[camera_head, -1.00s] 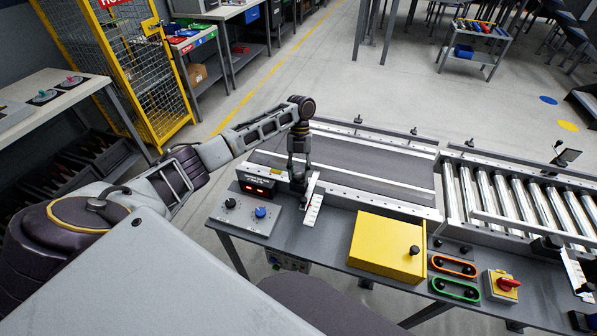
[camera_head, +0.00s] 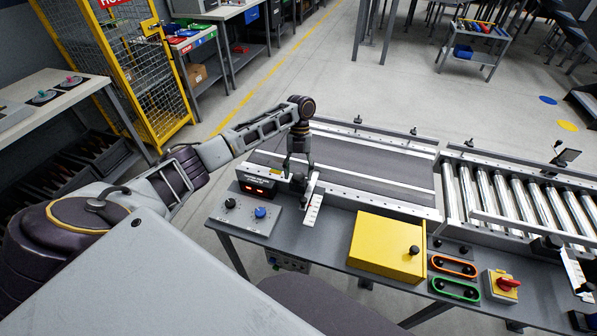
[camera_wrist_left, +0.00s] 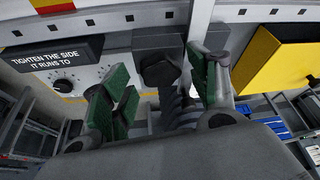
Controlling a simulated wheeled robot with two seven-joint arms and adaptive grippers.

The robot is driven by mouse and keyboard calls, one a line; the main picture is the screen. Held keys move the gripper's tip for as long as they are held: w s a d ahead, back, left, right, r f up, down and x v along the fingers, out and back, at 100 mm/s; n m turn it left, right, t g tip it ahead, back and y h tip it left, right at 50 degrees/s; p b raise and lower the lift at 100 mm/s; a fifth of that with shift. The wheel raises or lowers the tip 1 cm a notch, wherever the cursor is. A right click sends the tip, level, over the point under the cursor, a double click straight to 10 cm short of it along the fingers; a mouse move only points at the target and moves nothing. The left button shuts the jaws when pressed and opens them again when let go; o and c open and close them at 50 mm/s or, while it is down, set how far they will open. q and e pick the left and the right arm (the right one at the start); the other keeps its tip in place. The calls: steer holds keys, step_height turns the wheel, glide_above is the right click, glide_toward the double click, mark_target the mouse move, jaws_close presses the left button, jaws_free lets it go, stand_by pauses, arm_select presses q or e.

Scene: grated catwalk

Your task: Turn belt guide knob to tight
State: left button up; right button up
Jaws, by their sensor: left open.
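The black belt guide knob (camera_wrist_left: 160,70) shows in the wrist view between the two green-padded fingertips of my left gripper (camera_wrist_left: 163,88). In the head view the knob (camera_head: 298,183) is small and partly hidden by the fingers, beside a white scale plate (camera_head: 313,210) at the conveyor's near left corner. My left gripper (camera_head: 299,170) points down over it, open, one finger on each side. A clear gap shows on the left finger's side; I cannot tell whether either finger touches the knob. How the knob is turned is unclear. My right gripper is out of view.
A control box (camera_head: 246,213) with two dials and a display (camera_head: 258,188) stand left of the knob. A yellow box (camera_head: 386,246) is to the right. The belt (camera_head: 370,168) lies behind, rollers (camera_head: 515,195) farther right. A sign (camera_wrist_left: 52,55) reads "TIGHTEN THE SIDE IT RUNS TO".

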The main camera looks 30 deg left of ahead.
arm_select(q)
steer(key=v, duration=1.2)
stand_by(0.3)
steer(key=shift+f, duration=0.1)
stand_by(0.5)
